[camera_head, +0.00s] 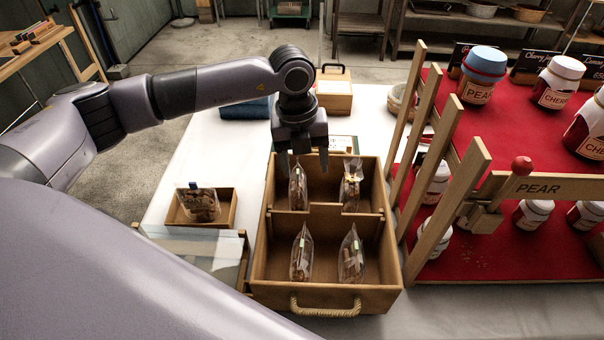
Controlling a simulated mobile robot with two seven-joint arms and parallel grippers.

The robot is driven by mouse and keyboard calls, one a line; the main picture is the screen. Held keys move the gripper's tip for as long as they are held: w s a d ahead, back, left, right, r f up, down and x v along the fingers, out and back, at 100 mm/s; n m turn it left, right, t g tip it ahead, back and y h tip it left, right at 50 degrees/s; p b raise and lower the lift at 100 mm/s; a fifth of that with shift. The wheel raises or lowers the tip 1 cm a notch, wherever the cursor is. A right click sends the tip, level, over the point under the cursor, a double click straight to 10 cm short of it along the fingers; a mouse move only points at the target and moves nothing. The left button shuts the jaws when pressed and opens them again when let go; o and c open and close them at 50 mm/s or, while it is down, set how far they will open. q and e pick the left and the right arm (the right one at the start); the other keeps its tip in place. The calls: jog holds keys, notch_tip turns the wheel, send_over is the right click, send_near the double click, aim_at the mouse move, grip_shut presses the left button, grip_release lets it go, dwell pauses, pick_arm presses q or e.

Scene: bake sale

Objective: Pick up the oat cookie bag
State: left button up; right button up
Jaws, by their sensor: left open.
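A wooden crate (326,297) with a rope handle is split into compartments, each with a clear bag of baked goods. The back left bag (297,190) stands under my left gripper (303,165). The back right bag (350,190) has a tied, gathered top. The front left bag (302,256) and front right bag (351,259) have pale green tags. Labels are too small to read, so I cannot tell which bag holds oat cookies. My left gripper points down, open, its fingers on either side of the back left bag's top; contact is unclear. My right gripper is out of view.
A small wooden tray (229,208) with another clear bag (199,203) stands left of the crate. Right is a wooden rack (421,170) before a red-covered display (500,140) of jars. A wooden box (334,95) stands behind. The white table (217,150) is bare at left.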

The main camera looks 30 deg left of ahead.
pick_arm(q)
jog(key=shift+s+a+f+y, duration=0.1)
jog(key=shift+a+f+y, duration=0.15)
jog(key=shift+a, duration=0.25)
jog(key=shift+s+a+f+y, duration=0.1)
jog(key=shift+a+y, duration=0.15)
jog(key=shift+a, duration=0.2)
jog(key=shift+a+f, duration=0.15)
jog(key=shift+a, duration=0.05)
jog(key=shift+f+p, duration=0.25)
jog(key=shift+p, duration=0.05)
jog(key=f, duration=0.4)
jog(key=f+p, duration=0.1)
jog(key=f, duration=0.1)
jog(key=shift+w+d+f, duration=0.3)
jog(key=shift+f, duration=0.05)
jog(key=c, duration=0.8)
